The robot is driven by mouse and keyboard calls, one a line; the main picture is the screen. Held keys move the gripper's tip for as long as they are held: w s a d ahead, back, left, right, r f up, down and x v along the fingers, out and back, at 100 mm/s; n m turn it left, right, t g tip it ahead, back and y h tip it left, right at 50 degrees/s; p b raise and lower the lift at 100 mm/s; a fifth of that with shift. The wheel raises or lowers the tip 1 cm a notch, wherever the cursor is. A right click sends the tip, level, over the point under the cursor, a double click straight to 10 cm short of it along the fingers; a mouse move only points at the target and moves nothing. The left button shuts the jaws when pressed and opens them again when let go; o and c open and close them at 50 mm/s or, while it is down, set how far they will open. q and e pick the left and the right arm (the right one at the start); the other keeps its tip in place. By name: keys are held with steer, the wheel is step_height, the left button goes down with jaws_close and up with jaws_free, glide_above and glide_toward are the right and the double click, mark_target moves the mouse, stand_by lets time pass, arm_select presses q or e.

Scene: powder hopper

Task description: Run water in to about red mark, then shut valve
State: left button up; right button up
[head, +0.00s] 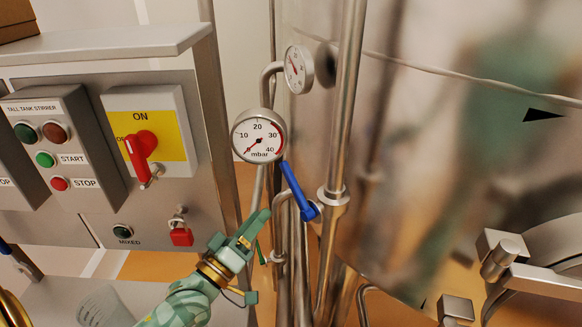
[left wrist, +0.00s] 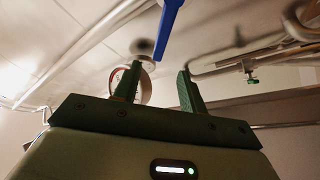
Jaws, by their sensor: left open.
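A blue valve lever (head: 293,185) slants down to the right on the steel pipework, just below a round mbar gauge (head: 259,136). Its needle points to the low end of the scale. My left gripper (head: 260,226) is open and empty, below and left of the lever, apart from it. In the left wrist view the blue lever (left wrist: 169,30) shows beyond and above the gap between the fingers (left wrist: 156,85). It does not look gripped. No water level or red level mark can be made out. My right gripper is not in view.
A second gauge (head: 298,69) sits higher on the pipes. A large shiny tank (head: 460,140) with a black triangle fills the right. At left are a stirrer panel (head: 67,150) and a red ON switch (head: 141,146). Vertical pipes (head: 345,100) stand close beside the lever.

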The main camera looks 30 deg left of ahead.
mark_target(288, 182)
arm_select(q)
steer(key=p+x, duration=0.2)
steer(key=x, duration=1.1)
steer(key=shift+w+d, duration=0.1)
steer(key=shift+w, duration=0.15)
steer(key=shift+w+d+r, duration=0.1)
steer(key=shift+w+r, duration=0.05)
steer(key=shift+w, duration=0.45)
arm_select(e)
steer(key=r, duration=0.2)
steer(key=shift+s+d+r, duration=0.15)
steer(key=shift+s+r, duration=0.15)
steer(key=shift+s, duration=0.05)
arm_select(q)
steer(key=shift+s, duration=0.1)
jaws_close()
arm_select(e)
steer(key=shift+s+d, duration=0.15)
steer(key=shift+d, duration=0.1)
